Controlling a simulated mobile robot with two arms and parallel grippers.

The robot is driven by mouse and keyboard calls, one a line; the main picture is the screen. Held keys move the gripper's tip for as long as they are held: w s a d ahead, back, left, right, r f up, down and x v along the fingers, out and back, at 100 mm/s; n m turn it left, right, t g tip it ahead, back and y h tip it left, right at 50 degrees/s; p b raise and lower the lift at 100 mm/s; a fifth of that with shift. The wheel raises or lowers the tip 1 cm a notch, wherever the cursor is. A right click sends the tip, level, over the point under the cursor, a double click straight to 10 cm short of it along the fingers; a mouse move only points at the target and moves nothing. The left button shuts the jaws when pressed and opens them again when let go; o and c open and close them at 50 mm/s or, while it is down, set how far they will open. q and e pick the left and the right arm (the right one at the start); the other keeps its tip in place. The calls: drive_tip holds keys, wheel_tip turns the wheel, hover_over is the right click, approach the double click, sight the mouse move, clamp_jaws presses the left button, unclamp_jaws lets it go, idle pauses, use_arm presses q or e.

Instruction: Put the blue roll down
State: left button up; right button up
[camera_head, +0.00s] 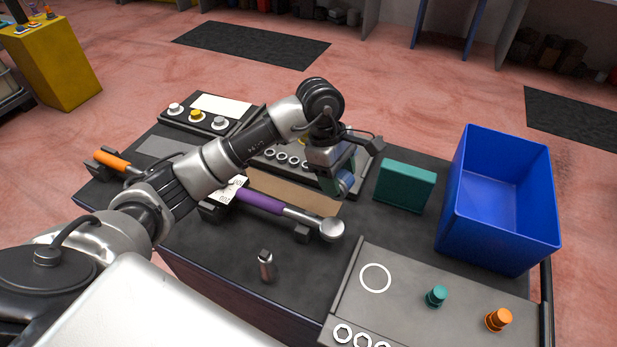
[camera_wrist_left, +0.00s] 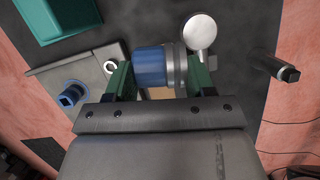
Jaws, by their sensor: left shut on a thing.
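The blue roll (camera_head: 346,181) is between the fingers of my left gripper (camera_head: 338,178), above the dark table (camera_head: 390,229), just left of the teal box. In the left wrist view my gripper (camera_wrist_left: 160,75) has its green fingers on either side of the blue roll (camera_wrist_left: 150,66), with a silver-grey section at its right end. The gripper is shut on it. The gap between roll and table cannot be judged well. My right gripper is not in view.
A teal box (camera_head: 404,186) and a tall blue bin (camera_head: 500,220) stand at right. A small silver cylinder (camera_head: 265,266) stands in front. A grey panel (camera_head: 400,283) holds teal and orange pieces.

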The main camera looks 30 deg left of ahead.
use_arm(q)
drive_tip(key=a+f+p, duration=0.1)
drive_tip(key=a+f, duration=0.1)
drive_tip(key=a, duration=0.1)
drive_tip(key=a+f+p, duration=0.1)
drive_tip(key=a+f, duration=0.1)
drive_tip(key=a, duration=0.2)
drive_tip(key=a+f+p, duration=0.1)
drive_tip(key=a+f, duration=0.1)
drive_tip(key=a, duration=0.1)
drive_tip(key=shift+w+a, duration=0.4)
drive_tip(key=shift+a+f+p, duration=0.4)
drive_tip(key=shift+f, duration=0.1)
wheel_tip(320, 180, down, 3)
drive_tip(key=shift+f+p, duration=0.15)
drive_tip(key=shift+p, duration=0.5)
drive_tip(key=shift+f, duration=0.2)
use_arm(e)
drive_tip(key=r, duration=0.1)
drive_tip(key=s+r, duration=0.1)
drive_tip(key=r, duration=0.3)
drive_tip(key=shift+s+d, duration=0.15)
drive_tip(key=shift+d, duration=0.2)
use_arm(q)
drive_tip(key=shift+f+b, duration=0.2)
drive_tip(key=shift+b, duration=0.1)
drive_tip(key=o, duration=0.8)
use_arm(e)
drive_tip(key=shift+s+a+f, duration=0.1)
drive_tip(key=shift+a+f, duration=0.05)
